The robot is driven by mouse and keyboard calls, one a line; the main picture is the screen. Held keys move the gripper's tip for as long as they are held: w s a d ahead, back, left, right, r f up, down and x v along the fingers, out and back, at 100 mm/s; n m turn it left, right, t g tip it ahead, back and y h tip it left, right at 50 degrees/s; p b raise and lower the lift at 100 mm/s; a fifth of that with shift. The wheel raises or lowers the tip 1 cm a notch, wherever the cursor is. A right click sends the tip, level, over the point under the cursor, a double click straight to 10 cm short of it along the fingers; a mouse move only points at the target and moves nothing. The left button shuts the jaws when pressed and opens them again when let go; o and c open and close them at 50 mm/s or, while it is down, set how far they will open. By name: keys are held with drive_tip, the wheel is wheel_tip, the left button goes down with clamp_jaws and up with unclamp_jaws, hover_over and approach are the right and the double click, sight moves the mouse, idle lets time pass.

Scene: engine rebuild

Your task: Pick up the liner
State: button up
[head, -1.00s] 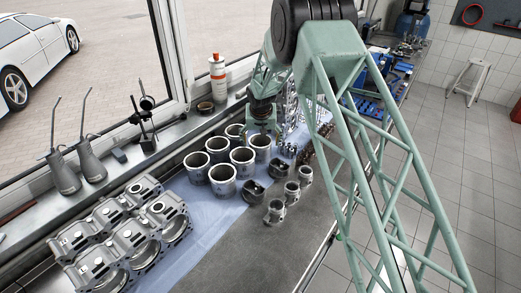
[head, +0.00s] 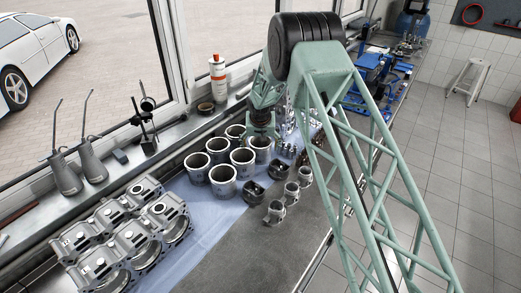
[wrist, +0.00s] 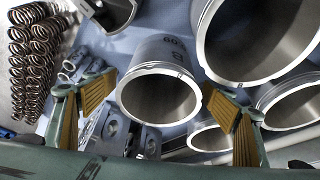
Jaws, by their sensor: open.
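Several grey metal liners, open-topped cylinders, stand upright in a cluster on a blue cloth; the back-right liner (head: 259,150) is closest to my gripper (head: 260,134). In the wrist view my gripper (wrist: 164,92) is open, its yellow-padded fingers spread to either side of one liner (wrist: 158,98). That liner's rim and dark bore show between the fingertips, with gaps on both sides. No contact shows, and nothing is held. How high the fingertips are relative to the rim is hard to tell.
Other liners (wrist: 262,40) crowd the right finger. Pistons (head: 274,211) stand right of the liners, and engine cylinder blocks (head: 128,235) at front left. The grey mat (head: 255,255) is clear in front.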

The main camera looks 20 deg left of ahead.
drive_tip(key=shift+w+f, duration=0.2)
drive_tip(key=shift+f, duration=0.25)
drive_tip(key=shift+c, duration=0.5)
drive_tip(key=shift+a, duration=0.1)
drive_tip(key=c, duration=1.1)
